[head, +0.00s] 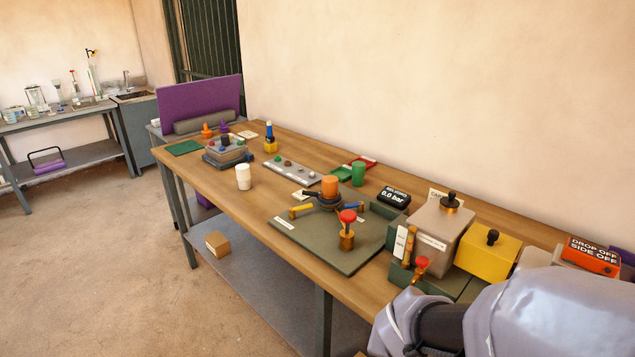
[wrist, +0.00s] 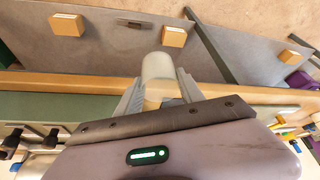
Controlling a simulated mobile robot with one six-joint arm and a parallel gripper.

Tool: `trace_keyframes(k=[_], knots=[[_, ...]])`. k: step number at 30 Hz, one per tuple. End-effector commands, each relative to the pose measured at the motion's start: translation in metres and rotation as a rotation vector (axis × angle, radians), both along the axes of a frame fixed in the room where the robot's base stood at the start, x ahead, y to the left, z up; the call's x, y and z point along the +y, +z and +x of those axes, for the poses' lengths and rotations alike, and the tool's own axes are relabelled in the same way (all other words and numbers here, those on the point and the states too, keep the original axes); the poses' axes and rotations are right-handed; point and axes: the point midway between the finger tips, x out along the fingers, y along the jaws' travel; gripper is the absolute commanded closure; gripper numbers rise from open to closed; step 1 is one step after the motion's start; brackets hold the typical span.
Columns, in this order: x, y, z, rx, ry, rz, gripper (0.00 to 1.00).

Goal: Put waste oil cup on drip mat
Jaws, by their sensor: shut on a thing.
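In the wrist view a pale, whitish cup (wrist: 158,67) sits between the two fingers of my gripper (wrist: 158,80), which is shut on it. It looks like the waste oil cup. The cup is over the table's wooden front edge, with the lower shelf in view beyond. My gripper and this cup do not show in the head view, where my arm covers the lower right corner. A flat dark green mat (head: 184,147) lies at the table's far left end and looks like the drip mat. Its visible top is bare.
A white cylinder (head: 243,177) stands near the front edge, right of a small clear-sided unit (head: 226,150). Grey (head: 437,238) and yellow (head: 487,252) boxes stand at the right.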

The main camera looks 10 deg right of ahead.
Motion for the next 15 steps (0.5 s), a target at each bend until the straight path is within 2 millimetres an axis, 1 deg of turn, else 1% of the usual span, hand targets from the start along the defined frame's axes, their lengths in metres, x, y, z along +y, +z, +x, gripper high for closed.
trace_keyframes(k=[1,2,3,5,6,9,12,15], knots=[[-0.004,0.017,0.005,0.014,0.002,0.004,0.94],[-0.005,0.017,0.009,0.018,0.006,0.014,0.94],[-0.011,0.011,0.023,0.011,0.004,0.018,0.94],[-0.022,0.006,0.041,0.009,0.002,0.017,0.94],[-0.027,0.006,0.052,0.008,0.002,0.017,0.94],[-0.040,0.006,0.077,0.007,0.005,0.017,0.94],[-0.050,0.005,0.094,0.006,0.004,0.017,0.94],[-0.056,0.004,0.104,0.007,0.006,0.016,0.94]])
